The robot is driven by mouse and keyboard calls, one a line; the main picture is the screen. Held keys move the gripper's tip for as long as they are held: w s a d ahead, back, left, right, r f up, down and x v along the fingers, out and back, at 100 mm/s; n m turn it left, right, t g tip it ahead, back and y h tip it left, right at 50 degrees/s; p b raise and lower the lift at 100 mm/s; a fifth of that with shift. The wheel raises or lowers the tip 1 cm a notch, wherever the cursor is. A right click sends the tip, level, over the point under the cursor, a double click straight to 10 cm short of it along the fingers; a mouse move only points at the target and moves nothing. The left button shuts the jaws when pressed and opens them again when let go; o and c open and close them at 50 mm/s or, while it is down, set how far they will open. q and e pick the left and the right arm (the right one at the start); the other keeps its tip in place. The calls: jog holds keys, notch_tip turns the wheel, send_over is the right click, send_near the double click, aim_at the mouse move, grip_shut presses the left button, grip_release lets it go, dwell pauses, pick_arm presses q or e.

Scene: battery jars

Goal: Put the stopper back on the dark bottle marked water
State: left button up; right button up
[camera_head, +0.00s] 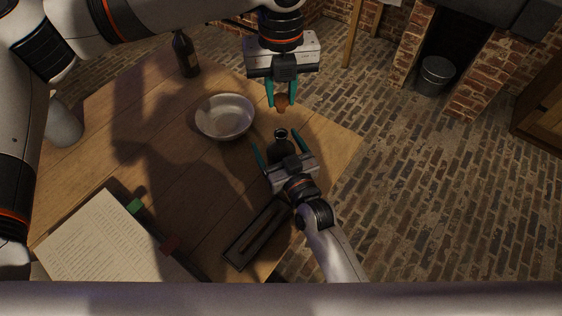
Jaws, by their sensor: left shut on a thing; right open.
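A small brown stopper (282,101) is held between the teal fingertips of my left gripper (282,104), which is shut on it. The stopper hangs above and apart from the open mouth of a dark bottle (281,135). That bottle stands upright near the table's right corner. My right gripper (275,141) is open, with one finger on each side of the bottle; I cannot tell whether they touch it. The bottle's lower part is hidden by the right gripper, and no marking on it can be read. Another dark bottle (184,55) with a label stands at the far edge.
A metal bowl (225,116) sits left of the near bottle on the wooden table (190,170). A narrow black tray (238,257) and written pages (95,240) lie nearer. A grey vessel (63,125) is at the left. A metal bucket (435,75) stands on the brick floor.

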jog(key=c, duration=1.5)
pick_arm(q)
send_over(281, 133)
jog(key=shift+f, duration=2.5)
pick_arm(e)
jog(key=shift+o, duration=0.2)
pick_arm(q)
jog(key=shift+f, duration=0.15)
jog(key=shift+f, duration=0.75)
jog(key=shift+f, duration=0.65)
jog(key=o, duration=1)
